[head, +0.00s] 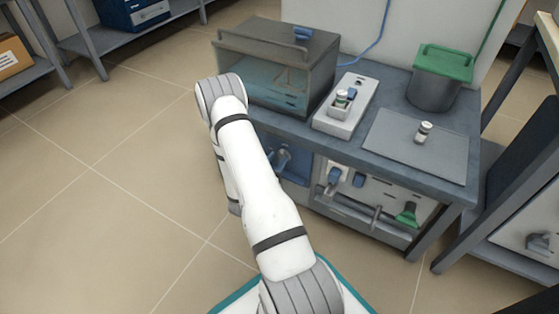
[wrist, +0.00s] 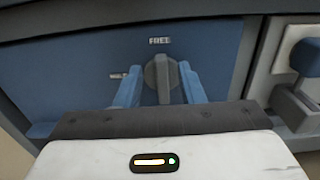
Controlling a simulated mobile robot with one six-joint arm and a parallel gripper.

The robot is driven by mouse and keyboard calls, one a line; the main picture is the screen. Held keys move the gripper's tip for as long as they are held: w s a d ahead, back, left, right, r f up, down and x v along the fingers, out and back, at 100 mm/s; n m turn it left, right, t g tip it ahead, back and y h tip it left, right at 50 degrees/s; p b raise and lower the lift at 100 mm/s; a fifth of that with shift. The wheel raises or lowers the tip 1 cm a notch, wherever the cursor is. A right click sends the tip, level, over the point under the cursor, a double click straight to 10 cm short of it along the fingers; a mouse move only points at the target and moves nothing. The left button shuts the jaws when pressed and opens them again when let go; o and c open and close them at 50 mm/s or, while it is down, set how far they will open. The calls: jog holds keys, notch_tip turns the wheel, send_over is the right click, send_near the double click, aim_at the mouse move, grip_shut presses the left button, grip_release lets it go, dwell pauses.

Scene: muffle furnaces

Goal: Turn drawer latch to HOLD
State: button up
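The drawer latch (wrist: 161,76) is a grey knob on a blue drawer front (wrist: 70,75). Its grip stands upright, in line with the FREE label (wrist: 159,41) above it. A second label (wrist: 118,76), small and hard to read but looking like HOLD, is to its left. My gripper (wrist: 158,88) has its two blue fingers on either side of the knob. A gap shows on the left; the right finger is very close, and I cannot tell whether it touches. In the head view my gripper (head: 279,158) is at the blue drawer front, and the latch is hidden there.
A white panel (head: 375,195) with blue and green handles is right of the drawer. The bench top (head: 385,150) above carries a glass-fronted box (head: 275,75), a white vial holder (head: 345,105) and a green-lidded pot (head: 436,88). The floor to the left is clear.

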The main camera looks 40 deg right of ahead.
jog(key=shift+x, duration=0.9)
jog(key=shift+c, duration=0.3)
